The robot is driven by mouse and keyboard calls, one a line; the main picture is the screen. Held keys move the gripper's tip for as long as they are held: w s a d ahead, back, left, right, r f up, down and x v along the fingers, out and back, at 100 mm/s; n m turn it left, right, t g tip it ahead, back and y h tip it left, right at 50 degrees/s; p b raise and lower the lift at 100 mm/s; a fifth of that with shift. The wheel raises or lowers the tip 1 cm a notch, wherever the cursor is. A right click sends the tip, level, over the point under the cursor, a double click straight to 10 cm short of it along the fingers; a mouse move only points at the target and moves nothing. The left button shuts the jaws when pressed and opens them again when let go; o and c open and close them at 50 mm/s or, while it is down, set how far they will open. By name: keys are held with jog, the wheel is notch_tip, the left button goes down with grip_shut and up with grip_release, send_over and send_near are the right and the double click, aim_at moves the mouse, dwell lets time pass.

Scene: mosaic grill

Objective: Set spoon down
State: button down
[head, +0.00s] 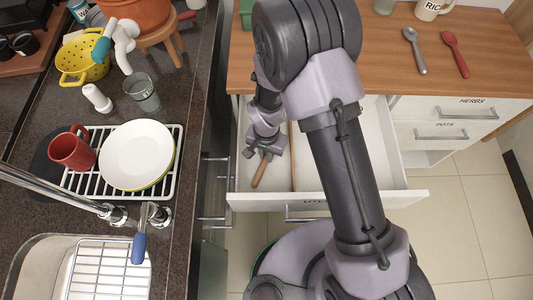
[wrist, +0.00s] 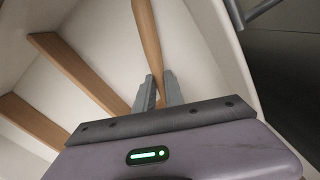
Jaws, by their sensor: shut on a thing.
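A wooden spoon (head: 262,172) shows as a brown handle inside the open white drawer (head: 400,196) in the head view. My gripper (head: 264,152) is down in the drawer's left part, shut on the spoon. In the wrist view, both fingertips (wrist: 160,90) close around the spoon's handle (wrist: 148,38), which runs up out of the picture. The spoon lies along the compartment beside a wooden divider (wrist: 80,72). Its far end is hidden, and I cannot tell whether it touches the drawer floor.
A second divider (wrist: 25,122) crosses the drawer. A grey spoon (head: 415,52) and a red spoon (head: 455,55) lie on the wooden counter (head: 490,75). The dish rack (head: 174,170) holds a white plate (head: 136,154) and a red mug (head: 72,150) at left. My arm hides the drawer's middle.

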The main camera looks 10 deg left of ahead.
jog(key=c, duration=1.4)
grip_release()
jog(key=shift+f, duration=0.1)
jog(key=shift+c, duration=0.2)
notch_tip(320, 180, up, 13)
jog(key=p, duration=0.5)
notch_tip(320, 180, up, 7)
send_over(266, 156)
jog(key=w+d, duration=0.2)
jog(key=d, duration=0.1)
jog(key=s+d+r+m+t+y, duration=0.1)
jog(key=d+r, duration=0.3)
jog(key=r, duration=0.3)
jog(key=d+r+m+t, duration=0.1)
jog(key=d+r, duration=0.3)
jog(key=r, duration=0.2)
jog(key=s+d+r+t+y, duration=0.1)
jog(key=s+d+r+t, duration=0.2)
jog(key=s+d+r, duration=0.5)
jog(key=s+r, duration=0.2)
jog(key=s, duration=0.1)
jog(key=shift+s+r+m+t, duration=0.2)
jog(key=shift+r+m+t, duration=0.1)
jog(key=shift+r+t, duration=0.1)
